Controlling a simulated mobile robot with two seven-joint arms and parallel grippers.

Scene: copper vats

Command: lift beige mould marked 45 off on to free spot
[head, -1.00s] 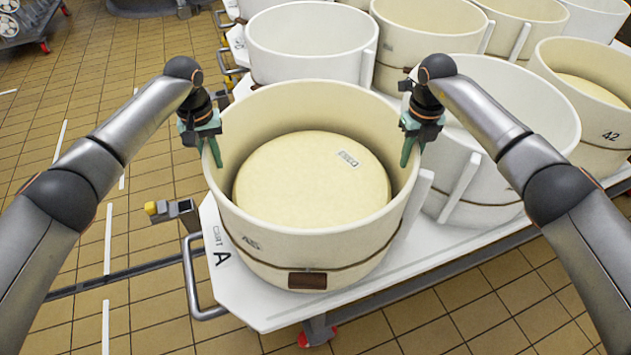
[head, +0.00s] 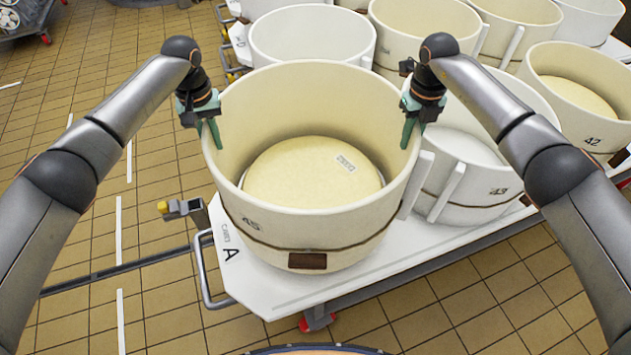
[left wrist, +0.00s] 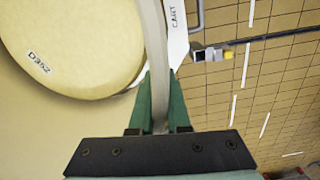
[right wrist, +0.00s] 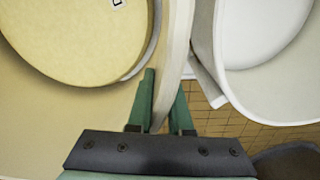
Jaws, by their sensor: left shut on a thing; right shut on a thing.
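The beige mould marked 45 (head: 307,225) is a round open tub at the front end of cart A. A pale yellow cheese (head: 300,175) labelled D352 lies inside, well below the rim, with a light gap around part of it. My left gripper (head: 213,132) is shut on the mould's left rim; in the left wrist view its green fingers (left wrist: 160,100) straddle the wall. My right gripper (head: 409,132) is shut on the right rim, its fingers (right wrist: 166,100) likewise straddling the wall. The mould looks level and raised around the cheese; its underside is hidden.
A white mould marked 43 (head: 470,180) stands close on the right. Beige mould 42 (head: 605,130) with a cheese is further right. Another white mould (head: 312,40) stands behind. The cart's white deck (head: 262,295) shows in front. Tiled floor (head: 90,240) is open at left.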

